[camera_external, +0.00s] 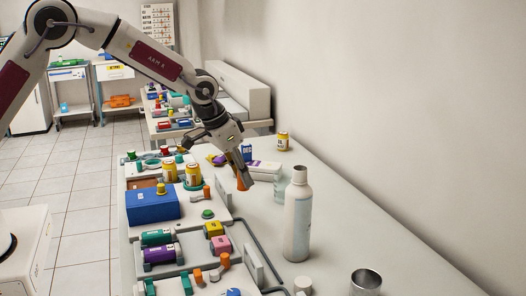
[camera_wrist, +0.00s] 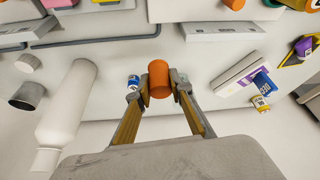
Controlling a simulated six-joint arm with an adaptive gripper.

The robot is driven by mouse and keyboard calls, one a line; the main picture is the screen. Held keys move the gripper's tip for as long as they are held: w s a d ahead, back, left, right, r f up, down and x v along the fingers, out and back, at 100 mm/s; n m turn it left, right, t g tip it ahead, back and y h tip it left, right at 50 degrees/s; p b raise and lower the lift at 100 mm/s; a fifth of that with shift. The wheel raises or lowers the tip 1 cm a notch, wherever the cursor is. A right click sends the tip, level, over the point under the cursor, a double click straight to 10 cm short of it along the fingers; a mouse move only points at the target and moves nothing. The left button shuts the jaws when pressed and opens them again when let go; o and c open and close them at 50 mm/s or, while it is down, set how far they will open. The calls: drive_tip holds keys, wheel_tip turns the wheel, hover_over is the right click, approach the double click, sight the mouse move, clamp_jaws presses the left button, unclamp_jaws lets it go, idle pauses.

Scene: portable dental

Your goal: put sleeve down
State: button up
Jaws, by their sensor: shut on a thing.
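An orange cylinder, which looks to be the sleeve (camera_wrist: 158,78), sits between my two fingertips in the wrist view. My gripper (camera_wrist: 160,88) is shut on it. In the external view my gripper (camera_external: 244,172) points down over the grey-white table, and part of the orange sleeve (camera_external: 242,183) shows at its fingers. The sleeve's lower end is partly hidden there, and I cannot tell whether it touches the table.
A white bottle (camera_external: 297,215) and a metal cup (camera_external: 366,282) stand on the right. A white box (camera_external: 264,171) and a yellow can (camera_external: 282,141) are behind my gripper. Trays with a blue box (camera_external: 152,205) and coloured parts fill the left. The table's right side is mostly clear.

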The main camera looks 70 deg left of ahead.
sight(239, 188)
drive_tip(key=shift+f, duration=3.1)
drive_tip(key=shift+f, duration=1.85)
drive_tip(key=shift+f, duration=0.2)
drive_tip(key=o, duration=0.7)
drive_tip(key=shift+c, duration=0.2)
drive_tip(key=shift+r, duration=0.1)
drive_tip(key=v, duration=1.2)
